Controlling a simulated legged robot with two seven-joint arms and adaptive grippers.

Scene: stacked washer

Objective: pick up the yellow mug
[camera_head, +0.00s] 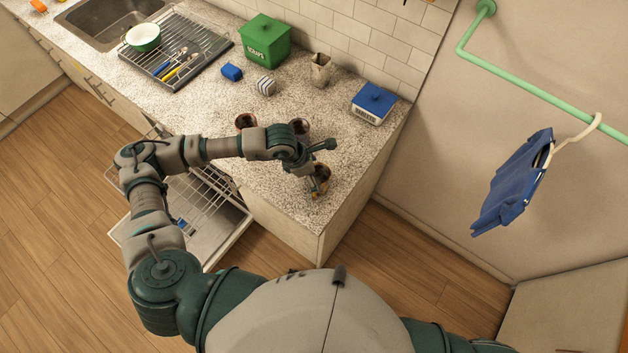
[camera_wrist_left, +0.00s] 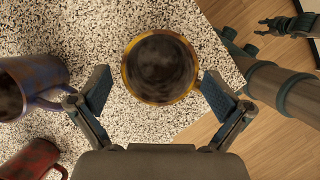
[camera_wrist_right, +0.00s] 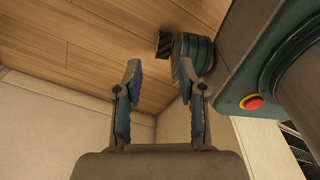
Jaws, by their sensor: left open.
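The yellow mug (camera_wrist_left: 131,75) stands upright on the speckled counter, its yellow rim and dark inside seen from above in the left wrist view. In the head view the yellow mug (camera_head: 323,171) is near the counter's front corner, partly hidden by my left gripper (camera_head: 317,181). My left gripper (camera_wrist_left: 157,82) is open, with one finger on each side of the mug and gaps showing. My right gripper (camera_wrist_right: 157,76) is open and empty, away from the counter, with floor and wall behind it.
A blue-brown mug (camera_wrist_left: 32,85) and a red mug (camera_wrist_left: 30,160) stand to the left in the left wrist view. A green box (camera_head: 265,42), a blue-lidded box (camera_head: 373,103) and a beige cup (camera_head: 320,70) stand farther back. An open dishwasher rack (camera_head: 205,205) lies below the counter.

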